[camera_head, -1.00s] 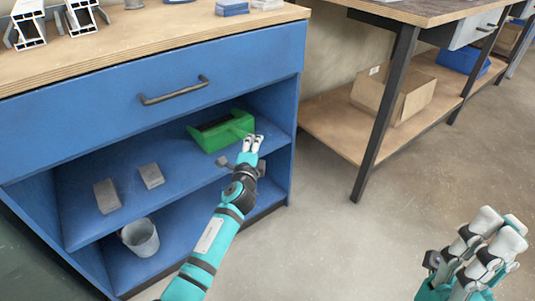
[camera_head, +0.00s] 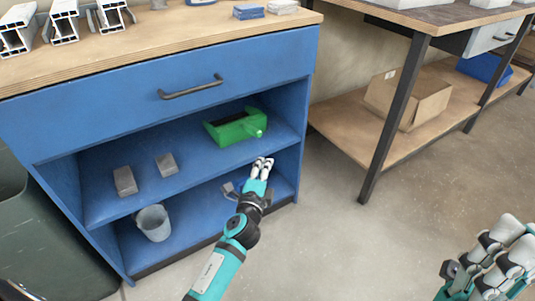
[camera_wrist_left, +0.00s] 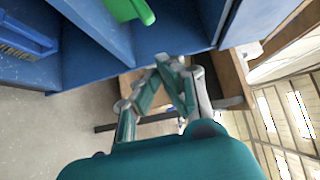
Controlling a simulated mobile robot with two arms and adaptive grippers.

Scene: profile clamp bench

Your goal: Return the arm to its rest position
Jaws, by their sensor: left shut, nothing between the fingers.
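My left gripper (camera_head: 262,167) is shut and empty in the head view, in front of the blue cabinet's open shelves. In the left wrist view its fingers (camera_wrist_left: 174,66) come together at the tips with nothing between them. It is apart from the green box (camera_head: 235,128), which sits on the upper shelf; part of a green thing also shows at the top of the wrist view. My right gripper (camera_head: 508,256) is at the lower right of the head view, clear of everything; its fingertips overlap, so its opening is unclear.
The blue cabinet (camera_head: 270,70) has a drawer handle (camera_head: 191,88). Grey blocks (camera_head: 125,181) lie on the upper shelf, and a grey bucket (camera_head: 153,223) stands on the lower one. A second bench holds a cardboard box (camera_head: 410,100). The floor (camera_head: 330,235) between the arms is clear.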

